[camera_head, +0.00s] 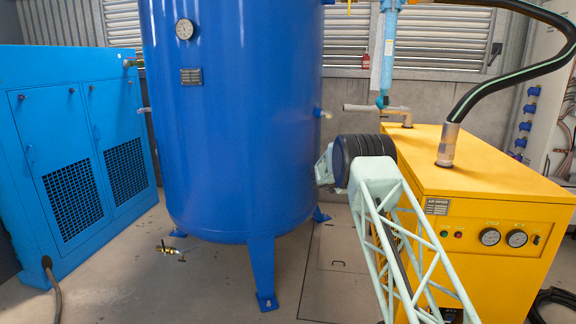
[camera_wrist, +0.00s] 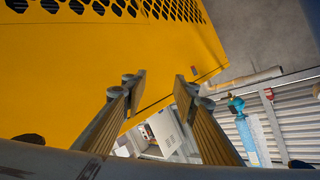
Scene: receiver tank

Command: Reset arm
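My gripper (camera_wrist: 161,88) shows in the wrist view with its two fingers apart and nothing between them. The yellow air dryer (camera_wrist: 150,50) fills the upper left of that view behind the fingers; I cannot tell the distance to it. In the head view, my pale green lattice arm rises from the bottom right to a dark joint in front of the air dryer (camera_head: 490,180). My gripper is hidden in the head view.
A tall blue tank (camera_head: 235,120) stands on legs left of my arm, with a brass drain valve (camera_head: 172,250) low beside it. A blue cabinet (camera_head: 75,150) is far left. A black hose (camera_head: 510,75) and light blue filter (camera_head: 388,50) rise near the dryer.

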